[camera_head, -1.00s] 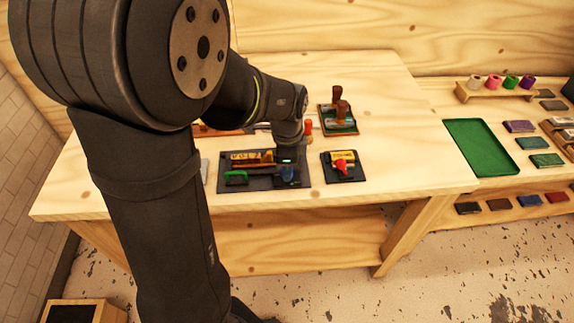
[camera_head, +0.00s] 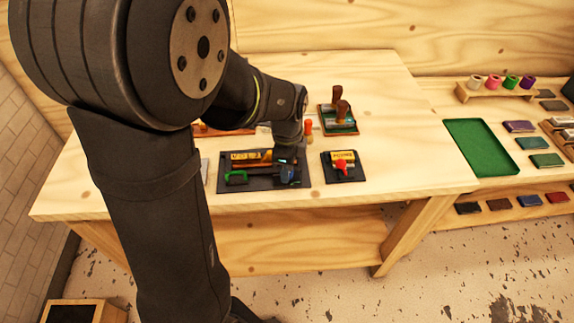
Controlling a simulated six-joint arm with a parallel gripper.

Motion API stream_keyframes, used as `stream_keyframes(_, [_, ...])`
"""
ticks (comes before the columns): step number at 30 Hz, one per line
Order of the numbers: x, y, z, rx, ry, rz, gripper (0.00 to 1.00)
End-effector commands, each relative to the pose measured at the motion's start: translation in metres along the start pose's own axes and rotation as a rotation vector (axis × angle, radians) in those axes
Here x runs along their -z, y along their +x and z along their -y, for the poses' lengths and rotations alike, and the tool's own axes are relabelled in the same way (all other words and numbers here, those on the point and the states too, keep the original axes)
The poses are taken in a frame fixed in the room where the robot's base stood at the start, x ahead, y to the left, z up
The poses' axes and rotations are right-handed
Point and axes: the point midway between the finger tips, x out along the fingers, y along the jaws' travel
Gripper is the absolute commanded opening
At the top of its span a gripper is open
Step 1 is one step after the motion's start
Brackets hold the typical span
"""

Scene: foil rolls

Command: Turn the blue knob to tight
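The blue knob (camera_head: 287,174) sits at the right end of a black panel (camera_head: 262,183) on the wooden bench. The panel also carries a green handle (camera_head: 236,177) and a yellow label (camera_head: 246,157). My gripper (camera_head: 286,165) points down right over the blue knob, at or touching its top. The fingers are small, dark and partly merged with the knob, so I cannot tell whether they are closed on it. The label's writing and the knob's setting are too small to read.
A second black panel (camera_head: 352,175) with a red knob (camera_head: 342,165) stands just right. A green tray (camera_head: 480,147) lies on the right-hand bench. The bench's front right is clear.

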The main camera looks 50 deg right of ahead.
Motion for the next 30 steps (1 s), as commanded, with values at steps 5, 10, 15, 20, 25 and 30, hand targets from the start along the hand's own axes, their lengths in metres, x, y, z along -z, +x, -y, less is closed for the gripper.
stream_keyframes(5, [0.000, 0.000, 0.000, 0.000, -0.001, 0.000, 0.52])
stream_keyframes(10, [0.000, -0.001, 0.000, 0.001, -0.001, -0.001, 0.52])
stream_keyframes(15, [0.000, -0.014, 0.001, 0.005, -0.001, -0.001, 0.52])
stream_keyframes(20, [0.000, -0.047, 0.002, 0.007, -0.001, -0.001, 0.52])
stream_keyframes(25, [0.000, -0.090, 0.001, 0.008, -0.001, -0.001, 0.52])
stream_keyframes(30, [0.000, -0.130, 0.001, 0.005, -0.001, -0.001, 0.52])
